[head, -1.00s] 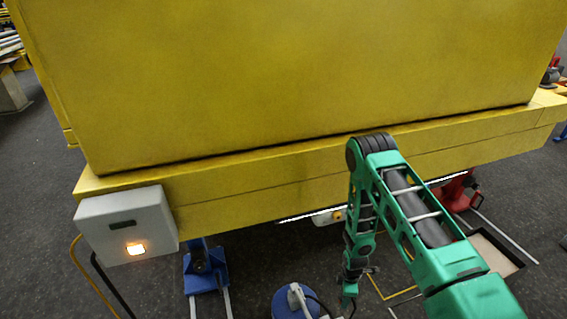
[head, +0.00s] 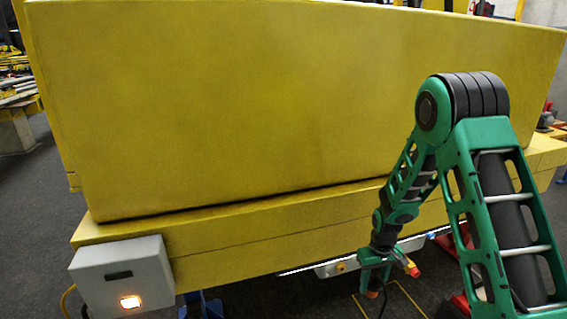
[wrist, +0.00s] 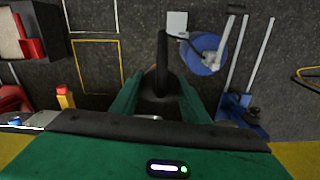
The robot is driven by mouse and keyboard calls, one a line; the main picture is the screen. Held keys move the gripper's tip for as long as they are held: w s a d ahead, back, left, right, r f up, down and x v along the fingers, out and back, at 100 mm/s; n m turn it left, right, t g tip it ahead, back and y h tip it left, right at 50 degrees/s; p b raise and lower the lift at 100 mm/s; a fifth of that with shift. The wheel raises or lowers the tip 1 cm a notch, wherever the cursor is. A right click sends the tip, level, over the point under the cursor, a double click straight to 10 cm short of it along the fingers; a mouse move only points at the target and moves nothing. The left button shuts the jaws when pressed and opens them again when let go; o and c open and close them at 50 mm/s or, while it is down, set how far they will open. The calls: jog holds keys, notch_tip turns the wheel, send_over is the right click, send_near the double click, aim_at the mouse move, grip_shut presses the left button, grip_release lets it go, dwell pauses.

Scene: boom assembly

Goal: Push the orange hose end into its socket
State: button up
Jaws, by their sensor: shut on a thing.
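My gripper (head: 373,284) hangs below the lower edge of the yellow boom in the head view, pointing down. A small orange tip, the orange hose end (head: 372,294), shows at its fingertips. In the wrist view my gripper (wrist: 158,82) has its two green fingers closed around a dark hose piece (wrist: 162,62); its orange part is mostly hidden there. I cannot make out the socket for certain.
The big yellow boom (head: 250,110) fills the head view. A grey box (head: 122,277) with a lit orange button is at lower left. A red-and-yellow part (head: 412,269) is close right of the gripper.

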aim_at(377, 284)
jog(key=r, duration=0.1)
jog(key=r+m, duration=0.1)
jog(key=r, duration=0.1)
jog(key=s+r+m, duration=0.1)
jog(key=r, duration=0.1)
jog(key=shift+d, duration=0.4)
